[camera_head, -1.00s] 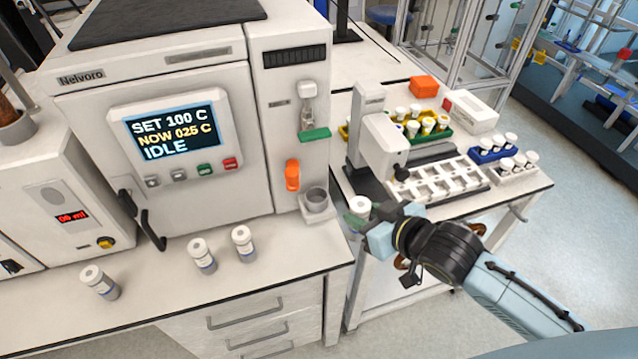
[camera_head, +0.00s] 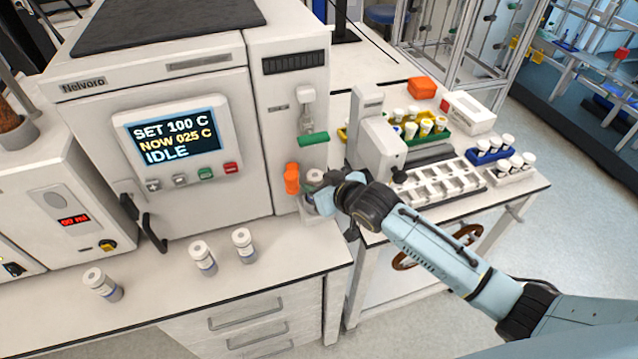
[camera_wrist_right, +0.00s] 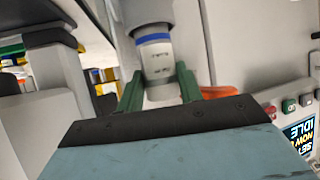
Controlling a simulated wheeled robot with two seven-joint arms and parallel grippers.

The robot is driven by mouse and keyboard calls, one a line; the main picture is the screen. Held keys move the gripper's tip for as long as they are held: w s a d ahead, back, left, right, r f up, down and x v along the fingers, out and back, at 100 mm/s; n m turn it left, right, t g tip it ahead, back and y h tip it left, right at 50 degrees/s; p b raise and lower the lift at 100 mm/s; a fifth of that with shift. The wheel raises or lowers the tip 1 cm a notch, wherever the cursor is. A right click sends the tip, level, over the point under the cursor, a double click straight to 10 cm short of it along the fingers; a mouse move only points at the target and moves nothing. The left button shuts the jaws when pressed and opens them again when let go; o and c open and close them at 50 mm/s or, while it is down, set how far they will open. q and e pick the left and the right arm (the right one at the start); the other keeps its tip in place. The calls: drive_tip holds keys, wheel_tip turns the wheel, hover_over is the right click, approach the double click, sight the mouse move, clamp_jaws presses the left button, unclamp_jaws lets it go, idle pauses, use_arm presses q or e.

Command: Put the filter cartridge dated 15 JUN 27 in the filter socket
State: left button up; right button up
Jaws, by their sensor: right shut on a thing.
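My right gripper (camera_head: 326,196) is shut on a white-capped filter cartridge (camera_head: 314,178) at the filter socket (camera_head: 308,214) on the front right of the reactor. The gripper hides most of the socket. In the right wrist view, the green fingers (camera_wrist_right: 160,88) grip the cartridge (camera_wrist_right: 156,62), which has a blue band and small print too blurred to read. The cartridge's banded end meets the grey socket cup (camera_wrist_right: 145,12); I cannot tell how deep it sits. Three similar cartridges stand on the counter: left (camera_head: 103,284), middle (camera_head: 203,258) and right (camera_head: 243,245). Their dates are unreadable. My left gripper is out of view.
An orange handle (camera_head: 292,178) is just left of the socket, and a green lever (camera_head: 314,138) is above it. The reactor (camera_head: 150,150) reads IDLE, 25 C. A side table on the right holds a white tray (camera_head: 445,187) and racks of vials.

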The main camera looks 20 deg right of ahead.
drive_tip(key=shift+f, duration=0.1)
drive_tip(key=shift+f, duration=0.15)
drive_tip(key=o, duration=1.2)
drive_tip(key=shift+s+r, duration=0.1)
drive_tip(key=shift+r, duration=0.15)
drive_tip(key=v, duration=1.1)
drive_tip(key=shift+s, duration=0.4)
drive_tip(key=shift+d+r, duration=0.1)
drive_tip(key=shift+d, duration=0.05)
